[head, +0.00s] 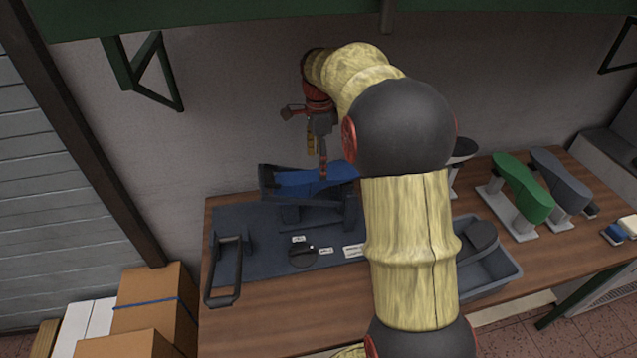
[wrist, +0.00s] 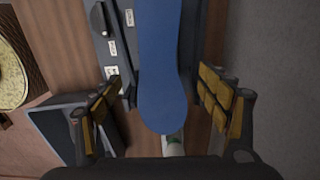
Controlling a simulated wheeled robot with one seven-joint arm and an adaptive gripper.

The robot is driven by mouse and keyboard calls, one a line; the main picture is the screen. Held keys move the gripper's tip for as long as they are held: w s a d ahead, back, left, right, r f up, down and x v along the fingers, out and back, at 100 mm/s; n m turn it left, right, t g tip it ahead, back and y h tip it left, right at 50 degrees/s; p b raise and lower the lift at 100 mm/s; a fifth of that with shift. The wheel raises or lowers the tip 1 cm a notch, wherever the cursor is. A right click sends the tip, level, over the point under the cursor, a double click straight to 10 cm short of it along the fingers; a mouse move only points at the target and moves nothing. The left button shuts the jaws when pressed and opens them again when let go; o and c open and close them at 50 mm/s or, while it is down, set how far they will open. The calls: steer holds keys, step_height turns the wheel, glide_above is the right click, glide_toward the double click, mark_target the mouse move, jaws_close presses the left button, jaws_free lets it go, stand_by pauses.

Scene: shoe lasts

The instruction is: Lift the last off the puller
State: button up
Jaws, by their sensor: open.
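The blue last (head: 296,184) lies sole up on the dark puller (head: 240,220), at the left end of the bench. In the wrist view the blue last (wrist: 160,62) runs down the middle, its rounded near end between my fingers. My gripper (wrist: 160,98) is open, with one padded finger on each side of the last and a visible gap at each side. In the head view my gripper (head: 322,160) points down at the last; my arm hides the puller's right part. What supports the last from below is mostly hidden.
The puller has a handle (head: 236,272) at front left and a black knob (head: 302,255). A grey bin (head: 492,283) holds a dark object. A green last (head: 522,187) and a grey last (head: 562,182) stand on supports at the right. A wall is close behind.

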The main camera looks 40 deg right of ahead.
mark_target(321, 184)
step_height(321, 184, down, 7)
steer(key=shift+r+b, duration=0.1)
steer(key=shift+b, duration=0.95)
steer(key=shift+c, duration=0.5)
steer(key=c, duration=1.8)
steer(key=shift+c, duration=0.2)
steer(key=shift+r, duration=0.1)
